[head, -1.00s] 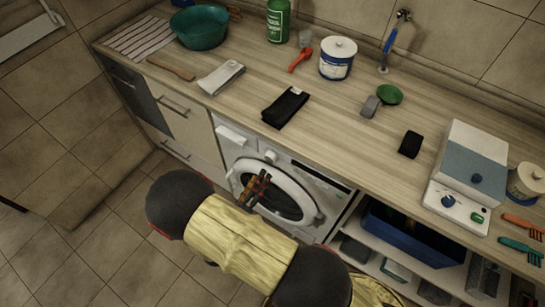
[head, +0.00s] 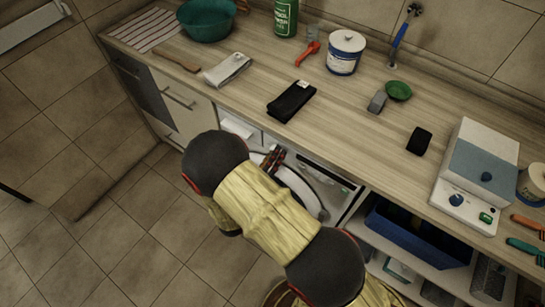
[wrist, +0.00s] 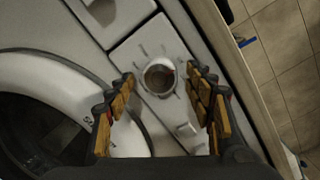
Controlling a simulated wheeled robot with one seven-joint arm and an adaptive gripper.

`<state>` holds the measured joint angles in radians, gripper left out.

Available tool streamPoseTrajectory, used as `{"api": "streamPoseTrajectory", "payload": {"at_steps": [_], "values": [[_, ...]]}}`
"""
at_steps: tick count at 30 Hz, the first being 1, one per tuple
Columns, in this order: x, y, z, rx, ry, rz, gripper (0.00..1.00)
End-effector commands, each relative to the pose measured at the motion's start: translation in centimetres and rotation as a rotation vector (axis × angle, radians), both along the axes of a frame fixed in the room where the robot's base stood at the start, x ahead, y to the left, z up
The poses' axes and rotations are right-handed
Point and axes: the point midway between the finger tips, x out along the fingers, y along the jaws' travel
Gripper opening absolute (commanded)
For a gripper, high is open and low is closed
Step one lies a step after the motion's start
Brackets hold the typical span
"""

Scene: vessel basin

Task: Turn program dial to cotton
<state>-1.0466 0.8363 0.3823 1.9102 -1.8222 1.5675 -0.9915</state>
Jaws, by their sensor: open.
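The program dial (wrist: 160,76) is a round knob on the light front panel of the washing machine (head: 312,180). In the wrist view it sits a little beyond my open fingertips, roughly centred between them, with marks around it too small to read. My gripper (wrist: 163,88) has yellow-brown pads and nothing between them; it also shows in the head view (head: 273,160) in front of the machine's upper panel. In the head view my arm and gripper hide the dial and much of the round door (wrist: 60,105).
The counter (head: 240,100) overhangs the machine. A black folded cloth (head: 291,103) and a grey-white cloth (head: 227,70) lie on it. A blue bin (head: 415,238) stands on an open shelf right of the machine. The floor at left is clear.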

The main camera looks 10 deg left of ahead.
Motion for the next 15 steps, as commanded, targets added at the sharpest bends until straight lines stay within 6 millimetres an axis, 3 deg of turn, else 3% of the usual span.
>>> {"api": "streamPoseTrajectory", "payload": {"at_steps": [15], "values": [[-0.02, -0.01, -0.01, 0.0, 0.0, 0.0, 0.26]]}}
